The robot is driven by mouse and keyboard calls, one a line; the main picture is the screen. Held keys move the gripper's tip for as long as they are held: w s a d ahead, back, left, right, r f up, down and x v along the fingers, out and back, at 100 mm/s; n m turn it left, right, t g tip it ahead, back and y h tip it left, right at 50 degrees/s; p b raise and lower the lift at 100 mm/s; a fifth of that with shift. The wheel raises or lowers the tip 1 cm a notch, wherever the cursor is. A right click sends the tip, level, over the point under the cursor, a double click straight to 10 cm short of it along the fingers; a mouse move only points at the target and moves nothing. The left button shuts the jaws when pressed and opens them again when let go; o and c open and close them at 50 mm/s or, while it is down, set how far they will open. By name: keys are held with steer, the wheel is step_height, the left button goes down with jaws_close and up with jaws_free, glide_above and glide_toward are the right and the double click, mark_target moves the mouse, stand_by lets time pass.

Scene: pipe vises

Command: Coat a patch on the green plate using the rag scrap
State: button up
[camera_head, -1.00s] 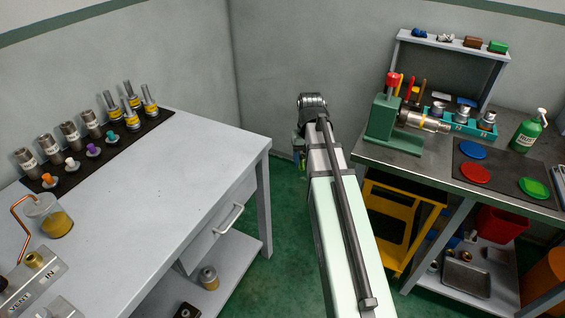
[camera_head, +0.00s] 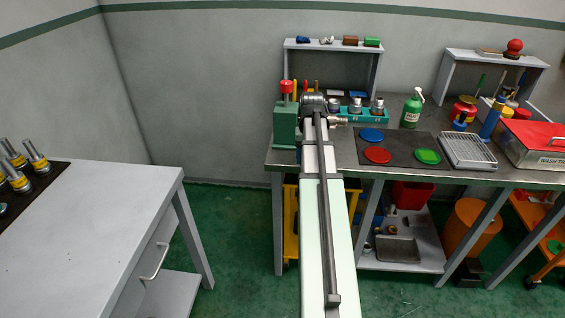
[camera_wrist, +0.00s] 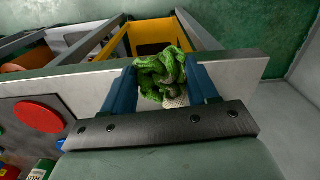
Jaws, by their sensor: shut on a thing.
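The green plate (camera_head: 428,156) is a round green disc lying flat on the dark mat (camera_head: 405,140) on the workbench, right of the red disc (camera_head: 377,155) and below right of the blue disc (camera_head: 372,135). In the wrist view my gripper (camera_wrist: 163,76) has its two blue fingers shut on the rag scrap (camera_wrist: 158,70), a crumpled green cloth with a pale part near its bottom. The wrist view shows the bench edge beyond the rag and the red disc (camera_wrist: 40,116) at left; the rag appears apart from the plate.
A green vise (camera_head: 286,125) stands at the bench's left end. Behind the mat are a teal socket holder (camera_head: 365,116) and a green bottle (camera_head: 412,109). A wire-grid tray (camera_head: 467,151) and red-lidded box (camera_head: 530,135) stand right. Grey table (camera_head: 110,200) at left.

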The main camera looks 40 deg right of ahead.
steer(key=s+d+m, duration=0.1)
steer(key=s+d, duration=0.2)
steer(key=d, duration=0.2)
steer(key=s+d+r+m, duration=0.1)
steer(key=s+d, duration=0.2)
steer(key=d, duration=0.2)
steer(key=s+d, duration=0.3)
steer(key=d, duration=0.1)
steer(key=shift+s+d+r+m, duration=0.15)
steer(key=shift+d+r+m, duration=0.2)
steer(key=shift+d+m, duration=0.05)
steer(key=s+d+r+m, duration=0.2)
steer(key=s+d+r, duration=0.1)
steer(key=s+d, duration=1.1)
steer(key=d, duration=0.3)
steer(key=shift+s+d+r+m, duration=0.15)
steer(key=shift+m, duration=0.15)
steer(key=d, duration=0.2)
steer(key=d+r+n, duration=0.1)
steer(key=d, duration=0.1)
steer(key=w+d+n, duration=0.1)
steer(key=d, duration=0.1)
steer(key=shift+w+d+r, duration=0.1)
steer(key=shift+d+r, duration=0.1)
steer(key=shift+r, duration=0.2)
steer(key=shift+a+f+n, duration=0.1)
steer(key=shift+a+n, duration=0.15)
steer(key=shift+n, duration=0.95)
